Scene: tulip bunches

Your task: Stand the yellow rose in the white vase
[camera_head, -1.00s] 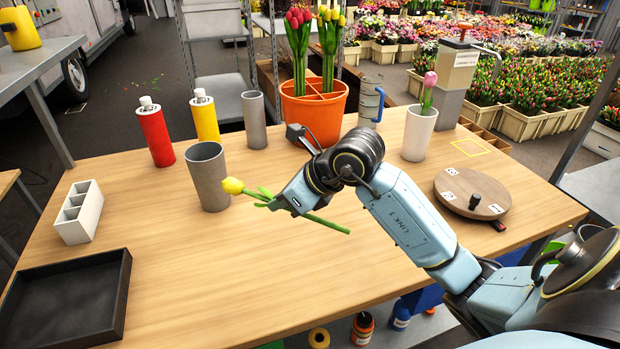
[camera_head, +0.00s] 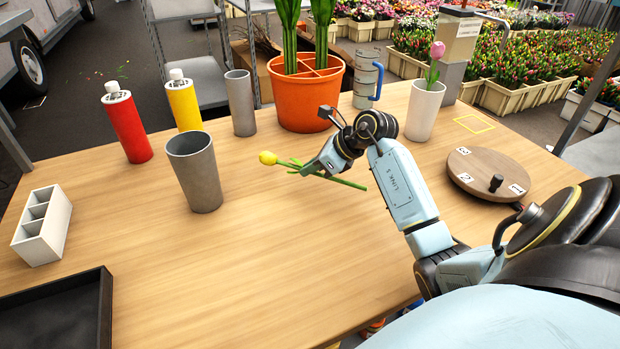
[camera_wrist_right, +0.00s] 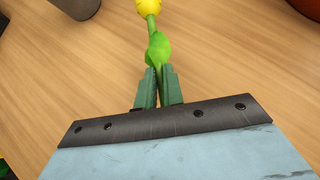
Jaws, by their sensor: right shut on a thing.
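My right gripper (camera_head: 310,168) is shut on the stem of the yellow rose (camera_head: 268,158) and holds it above the middle of the table. The rose lies nearly level, its yellow head to the left and its green stem end to the right. In the right wrist view, the rose's head (camera_wrist_right: 149,6) is at the top edge, and the stem runs down between the fingertips (camera_wrist_right: 158,82). The white vase (camera_head: 423,113) stands upright at the back right of the table, apart from the gripper. A pink flower is in it. My left gripper is not in view.
A grey pot (camera_head: 195,172) stands left of the rose, with a slimmer grey pot (camera_head: 241,104) behind. An orange planter (camera_head: 307,104) and a metal jug (camera_head: 366,82) stand behind my gripper. A round wooden board (camera_head: 488,174) lies right. The front middle table is clear.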

